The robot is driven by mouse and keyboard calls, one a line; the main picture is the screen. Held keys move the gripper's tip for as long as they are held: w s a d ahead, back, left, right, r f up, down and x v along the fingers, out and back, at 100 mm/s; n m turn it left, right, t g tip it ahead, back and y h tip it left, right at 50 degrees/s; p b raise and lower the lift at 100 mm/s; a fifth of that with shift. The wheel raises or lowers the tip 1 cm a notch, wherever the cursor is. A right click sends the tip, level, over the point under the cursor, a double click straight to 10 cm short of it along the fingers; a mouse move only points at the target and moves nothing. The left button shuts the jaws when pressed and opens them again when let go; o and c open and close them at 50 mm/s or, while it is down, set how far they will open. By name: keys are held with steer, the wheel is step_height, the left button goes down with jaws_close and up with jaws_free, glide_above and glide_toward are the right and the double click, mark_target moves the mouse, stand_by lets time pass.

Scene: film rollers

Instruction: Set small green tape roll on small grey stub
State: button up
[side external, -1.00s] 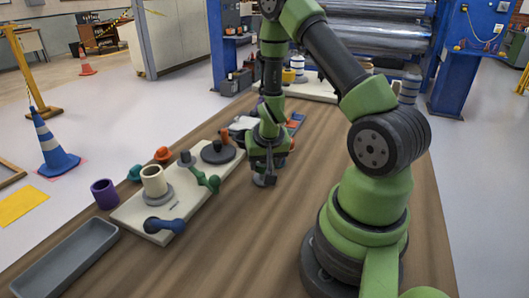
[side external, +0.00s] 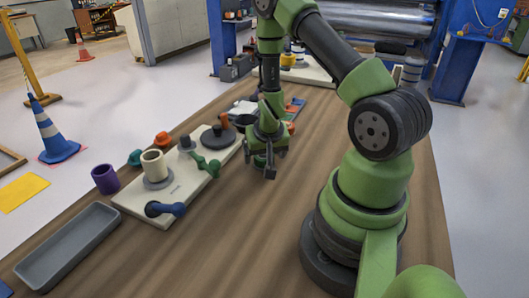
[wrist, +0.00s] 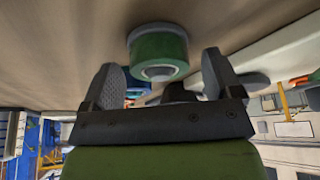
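A small green tape roll (wrist: 158,50) with a pale core shows in the wrist view, beyond and between my fingertips, against the brown table. I cannot make it out in the side view, where my gripper may hide it. My gripper (wrist: 160,72) is open, its two grey fingers apart on either side of the roll's lower part in the picture. No grip on the roll shows. In the side view my gripper (side external: 268,165) points down low over the table, right of the cream board (side external: 150,217). A small grey stub (side external: 186,144) stands upright on that board, apparently empty.
The board also carries a cream roll (side external: 153,163), a dark disc (side external: 213,140), a green dumbbell-like piece (side external: 205,164) and a blue one (side external: 165,209). A purple cup (side external: 105,179) and grey tray (side external: 68,246) lie left. The table's front middle is clear.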

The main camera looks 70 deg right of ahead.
steer(key=v, duration=1)
stand_by(0.7)
steer(key=w+a+r+n+t+y, duration=0.3)
steer(key=a+r, duration=0.6)
steer(key=r, duration=0.2)
steer(key=s+a+r+n+t+y, duration=0.1)
steer(key=s+a+r+n+y, duration=0.1)
steer(key=s+a+r, duration=0.6)
steer(key=s+r+n, duration=0.1)
steer(key=s, duration=0.1)
steer(key=shift+s+a+r+n+y, duration=0.15)
steer(key=shift+s+r+n+y, duration=0.05)
steer(key=shift+s+n+y, duration=0.1)
